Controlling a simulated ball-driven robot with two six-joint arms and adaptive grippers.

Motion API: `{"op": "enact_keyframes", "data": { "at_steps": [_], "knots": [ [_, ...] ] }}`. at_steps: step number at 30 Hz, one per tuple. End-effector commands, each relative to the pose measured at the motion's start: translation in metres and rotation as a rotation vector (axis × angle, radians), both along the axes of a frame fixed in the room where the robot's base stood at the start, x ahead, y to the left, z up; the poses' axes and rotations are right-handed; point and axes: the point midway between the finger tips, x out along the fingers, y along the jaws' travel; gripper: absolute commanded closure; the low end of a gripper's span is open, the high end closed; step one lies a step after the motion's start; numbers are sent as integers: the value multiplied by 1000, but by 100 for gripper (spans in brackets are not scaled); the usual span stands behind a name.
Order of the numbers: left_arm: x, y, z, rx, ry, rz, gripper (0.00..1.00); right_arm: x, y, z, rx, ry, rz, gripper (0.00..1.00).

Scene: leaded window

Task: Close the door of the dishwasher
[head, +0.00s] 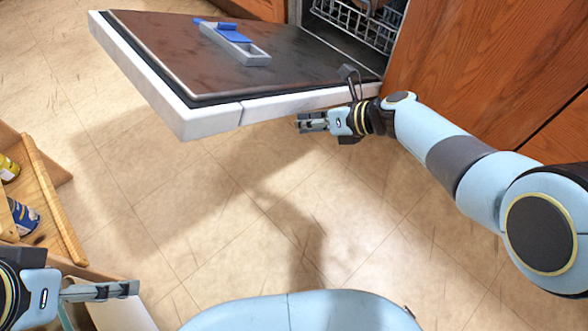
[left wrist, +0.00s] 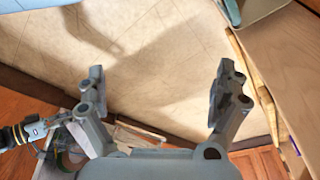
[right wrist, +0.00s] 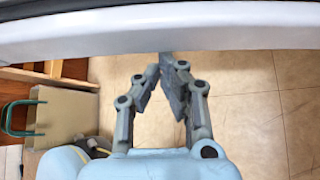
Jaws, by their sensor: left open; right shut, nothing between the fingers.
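The dishwasher door (head: 300,102) is folded down and open in the head view, its dark inner face up and its white edge toward me. A grey dispenser with a blue lid (head: 235,42) is on its inner face. My right gripper (head: 303,122) is shut and empty, just below the door's near edge. In the right wrist view the white door edge (right wrist: 190,28) spans the top, close to the tips of my right gripper (right wrist: 170,68). My left gripper (head: 132,289) is at the lower left of the head view, away from the door. The left wrist view shows its fingers (left wrist: 165,90) apart and empty.
A dish rack (head: 355,22) shows inside the dishwasher. Wooden cabinet fronts (head: 490,60) stand at the right. An open wooden drawer or shelf (head: 52,195) with cans (head: 22,215) is at the left. The tiled floor (head: 230,200) between is clear.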

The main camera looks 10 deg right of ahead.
Motion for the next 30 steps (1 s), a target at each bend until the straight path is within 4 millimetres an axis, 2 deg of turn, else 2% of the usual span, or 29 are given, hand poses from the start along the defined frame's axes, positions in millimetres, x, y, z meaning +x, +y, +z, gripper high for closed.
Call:
{"op": "enact_keyframes", "data": {
  "at_steps": [1, 5, 8, 12, 18, 24, 30],
  "knots": [
    [-1, 2, 0, 5, 9, 1, 0, 13, -2, 23, 19, -14, -5, 100],
    [-9, 7, -15, 17, 47, 7, 0, 21, -12, 45, 63, 19, -5, 100],
    [-17, 12, -26, 27, 78, 10, 0, 29, -23, 69, 112, 56, -6, 100],
    [-27, 18, -41, 41, 119, 14, 0, 48, -50, 112, 211, 132, -5, 100],
    [-31, 19, -48, 44, 130, 15, 0, 76, -91, 157, 352, 246, -7, 100],
    [-25, 15, -42, 35, 107, 12, 0, 101, -126, 187, 356, 251, -7, 100],
    [-19, 12, -34, 29, 86, 9, 0, 118, -148, 204, 357, 252, -6, 100]
  ]
}}
